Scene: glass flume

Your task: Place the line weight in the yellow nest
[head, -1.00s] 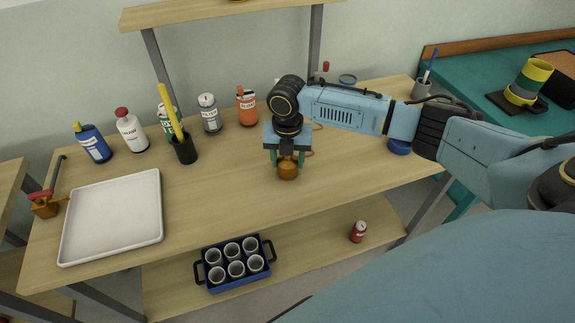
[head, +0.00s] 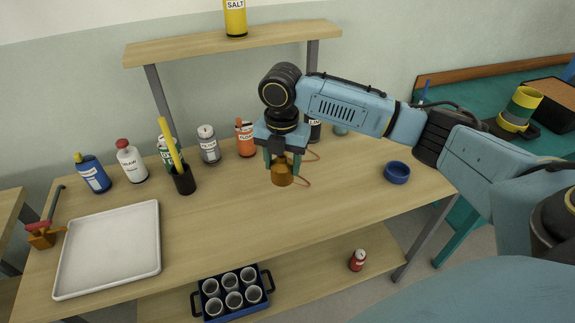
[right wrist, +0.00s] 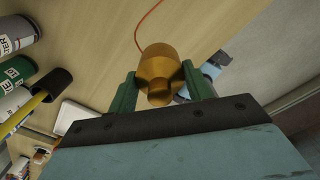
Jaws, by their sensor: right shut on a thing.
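The line weight (head: 282,174) is a brass-coloured cylinder with a narrower knob and a thin orange-red cord. My right gripper (head: 283,160) is shut on it and holds it over the middle of the wooden bench, apparently above the surface. In the right wrist view the weight (right wrist: 158,68) sits between the two green fingers. A yellow ring-shaped holder (head: 513,124) stands on a dark base on the teal table at the right, with a green-and-yellow cylinder above it; I cannot tell whether it is the nest. My left gripper is not in view.
A white tray (head: 110,250) lies on the bench's left. Several bottles (head: 208,145) and a dark cup with a yellow stick (head: 184,180) line the back. A blue bowl (head: 397,172) stands at right. A blue caddy of cups (head: 262,300) is below. The bench front is clear.

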